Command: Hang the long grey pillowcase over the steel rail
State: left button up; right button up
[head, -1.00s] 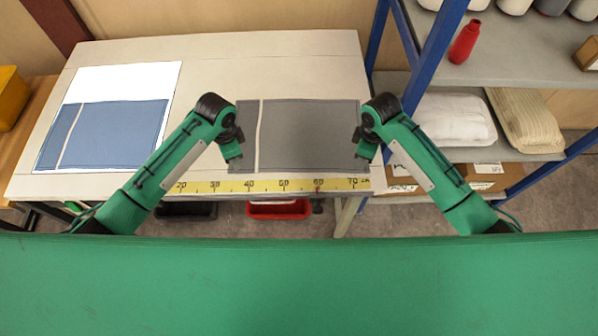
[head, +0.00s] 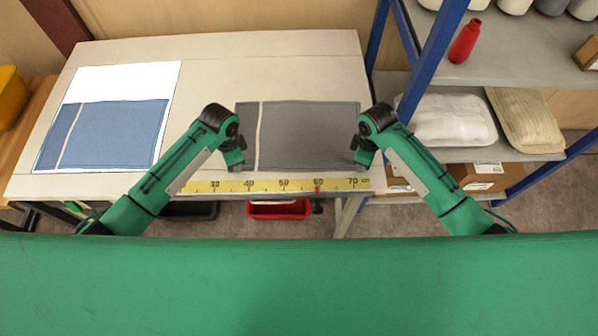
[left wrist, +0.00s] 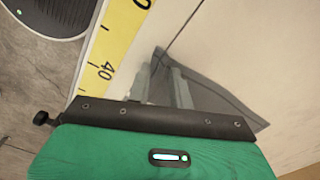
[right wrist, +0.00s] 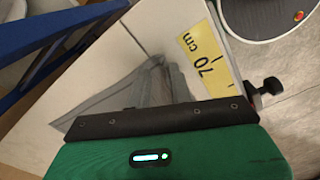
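The long grey pillowcase (head: 308,135) lies flat on the table, with a pale stripe near its left end. My left gripper (head: 237,167) is down at its near left corner. In the left wrist view the fingers (left wrist: 164,68) point at that corner, with grey cloth (left wrist: 210,98) around them. My right gripper (head: 360,160) is down at the near right corner. In the right wrist view its fingers (right wrist: 165,75) stand against the cloth (right wrist: 110,100). I cannot tell whether either gripper pinches the cloth. I cannot make out the steel rail.
A yellow measuring tape (head: 285,185) runs along the front edge of the table (head: 270,70). A blue pillowcase (head: 115,135) lies on a white sheet (head: 125,80) at the left. A blue-framed shelf (head: 540,65) with a red bottle (head: 465,41) and pillows (head: 450,120) stands at the right.

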pick_arm(q)
grip_shut()
pick_arm(e)
grip_shut()
